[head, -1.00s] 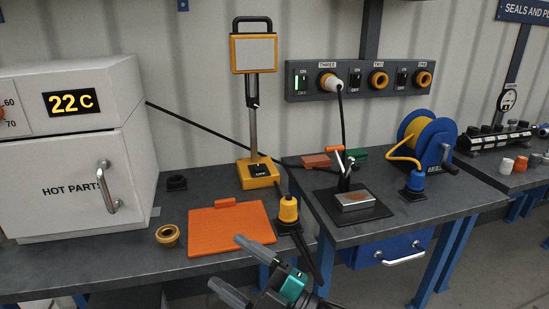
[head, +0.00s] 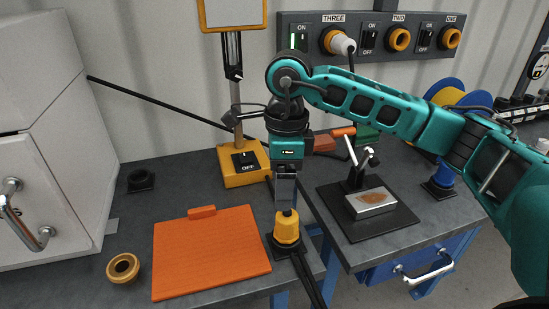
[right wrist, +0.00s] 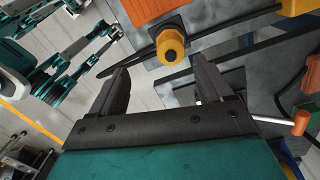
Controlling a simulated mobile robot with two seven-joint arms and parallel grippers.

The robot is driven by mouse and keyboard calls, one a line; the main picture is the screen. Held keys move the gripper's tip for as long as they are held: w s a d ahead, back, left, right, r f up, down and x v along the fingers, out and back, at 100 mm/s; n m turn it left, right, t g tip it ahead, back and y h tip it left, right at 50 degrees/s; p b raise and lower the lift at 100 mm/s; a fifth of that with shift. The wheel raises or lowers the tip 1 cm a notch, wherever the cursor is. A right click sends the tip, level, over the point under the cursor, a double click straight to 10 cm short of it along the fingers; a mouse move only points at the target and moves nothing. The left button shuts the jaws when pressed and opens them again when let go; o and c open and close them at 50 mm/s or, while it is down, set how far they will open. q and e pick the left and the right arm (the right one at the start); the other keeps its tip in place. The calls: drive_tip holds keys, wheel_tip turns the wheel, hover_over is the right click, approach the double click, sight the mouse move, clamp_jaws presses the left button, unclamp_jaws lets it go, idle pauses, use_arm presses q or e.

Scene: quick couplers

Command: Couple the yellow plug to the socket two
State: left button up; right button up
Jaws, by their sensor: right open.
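The yellow plug (head: 287,230) stands upright in a black holder at the bench's front edge, with a dark cable below it. It also shows in the right wrist view (right wrist: 171,45), just beyond and between the fingertips. My right gripper (head: 286,203) points down directly above the plug. In the wrist view my right gripper (right wrist: 160,72) is open and empty. Socket two (head: 398,39) is an empty orange ring on the grey wall panel, under the label TWO.
A white plug (head: 342,43) sits in socket three; its switch (head: 301,38) glows green. Socket one (head: 450,38) is empty. An orange mat (head: 208,255) and brass ring (head: 123,268) lie left of the plug. A lamp stand (head: 244,165) is behind; a metal block (head: 370,202) is right.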

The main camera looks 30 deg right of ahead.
sight(285, 214)
drive_tip(key=shift+h, duration=0.3)
drive_tip(key=f, duration=0.4)
drive_tip(key=d+f, duration=0.1)
drive_tip(key=f, duration=0.7)
drive_tip(key=shift+w+d+f, duration=0.15)
drive_tip(key=shift+w+d, duration=0.05)
drive_tip(key=shift+w, duration=0.05)
drive_tip(key=c, duration=1.2)
